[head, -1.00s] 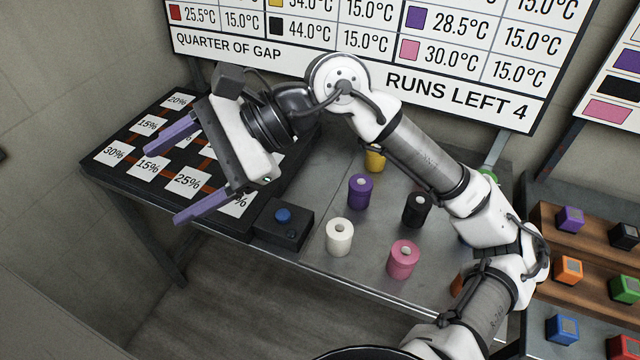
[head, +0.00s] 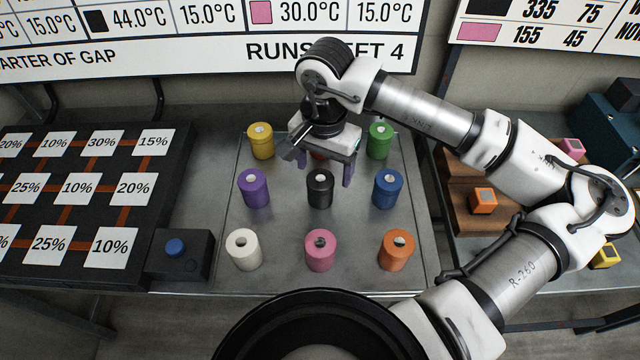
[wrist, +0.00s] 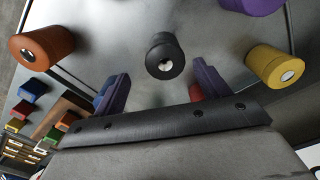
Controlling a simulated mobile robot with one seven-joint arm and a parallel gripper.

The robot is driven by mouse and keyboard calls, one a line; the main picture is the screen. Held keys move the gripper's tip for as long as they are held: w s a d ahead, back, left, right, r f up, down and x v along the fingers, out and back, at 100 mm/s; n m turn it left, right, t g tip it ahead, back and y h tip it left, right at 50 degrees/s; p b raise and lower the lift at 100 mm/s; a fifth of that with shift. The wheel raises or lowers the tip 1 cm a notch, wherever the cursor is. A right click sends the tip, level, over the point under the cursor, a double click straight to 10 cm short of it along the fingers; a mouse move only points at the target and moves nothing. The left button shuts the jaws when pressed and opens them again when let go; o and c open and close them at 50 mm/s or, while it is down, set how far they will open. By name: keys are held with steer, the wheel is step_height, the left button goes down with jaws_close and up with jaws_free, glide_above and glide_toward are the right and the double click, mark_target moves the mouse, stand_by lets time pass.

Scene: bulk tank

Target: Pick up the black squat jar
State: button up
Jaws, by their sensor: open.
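The black squat jar (head: 320,189) stands upright in the middle of a grid of coloured jars on the metal tray. In the wrist view the black jar (wrist: 164,57) is ahead of the fingers, in line with the gap between them. My gripper (head: 324,170) is open and empty, pointing down above and just behind the jar. Its purple fingers show at the lower middle of the wrist view (wrist: 158,82). No contact with the jar is visible. A red jar is mostly hidden behind my gripper.
Purple (head: 253,188) and blue (head: 387,189) jars flank the black one. A pink jar (head: 320,250) stands in front, with white (head: 243,250) and orange (head: 396,250) beside it. Yellow (head: 261,141) and green (head: 379,141) jars are behind. A button box (head: 180,255) sits left.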

mark_target(320, 188)
steer(key=shift+w+a+f+p, duration=0.15)
steer(key=shift+f+p, duration=0.5)
steer(key=shift+f, duration=1.25)
steer(key=shift+s+a+f+p, duration=0.15)
steer(key=shift+f+p, duration=0.45)
steer(key=shift+f, duration=1.25)
steer(key=shift+w, duration=0.1)
steer(key=c, duration=1.1)
